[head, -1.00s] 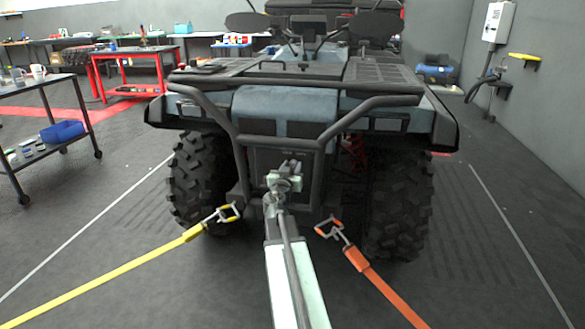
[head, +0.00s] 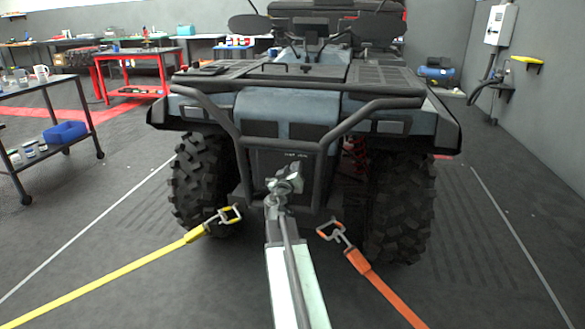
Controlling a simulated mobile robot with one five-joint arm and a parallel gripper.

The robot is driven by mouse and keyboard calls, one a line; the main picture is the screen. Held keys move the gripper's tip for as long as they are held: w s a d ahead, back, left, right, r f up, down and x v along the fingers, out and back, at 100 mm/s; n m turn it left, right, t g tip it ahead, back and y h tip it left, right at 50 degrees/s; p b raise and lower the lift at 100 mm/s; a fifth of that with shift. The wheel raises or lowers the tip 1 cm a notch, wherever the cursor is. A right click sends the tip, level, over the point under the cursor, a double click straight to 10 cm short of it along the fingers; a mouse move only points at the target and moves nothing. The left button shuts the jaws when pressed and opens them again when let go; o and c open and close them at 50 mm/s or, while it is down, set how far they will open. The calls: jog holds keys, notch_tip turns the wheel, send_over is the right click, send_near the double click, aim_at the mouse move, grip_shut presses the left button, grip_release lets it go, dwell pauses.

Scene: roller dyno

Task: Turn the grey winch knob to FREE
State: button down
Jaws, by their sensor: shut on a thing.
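The grey winch knob (head: 292,173) is on the front panel of the ATV (head: 287,108), low between the bars of its bumper. Only a small part of the knob shows, because my gripper (head: 289,177) covers it. My gripper is at the end of my arm, which reaches up from the bottom middle, and it is shut on the knob. The gripper looks tilted, with its upper end leaning to the right. Small lettering sits on the panel above the knob, too small to read. Where the knob points is hidden.
A yellow strap (head: 117,273) with a hook runs to the lower left, and an orange strap (head: 377,290) with a hook to the lower right. The bumper bars (head: 216,115) flank my gripper. A dark cart (head: 45,84) stands at the left.

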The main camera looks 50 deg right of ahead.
jog(key=n, duration=0.3)
jog(key=shift+s+d+n+g, duration=0.3)
jog(key=shift+s+d, duration=0.05)
jog(key=shift+d, duration=0.05)
jog(key=c, duration=2.1)
grip_release()
jog(key=n, duration=0.2)
jog(key=shift+n, duration=0.3)
jog(key=shift+o, duration=0.3)
jog(key=n, duration=0.5)
jog(key=shift+n, duration=0.4)
jog(key=o, duration=1.1)
jog(key=shift+a+r, duration=0.1)
jog(key=shift+r, duration=0.05)
jog(key=shift+a, duration=0.1)
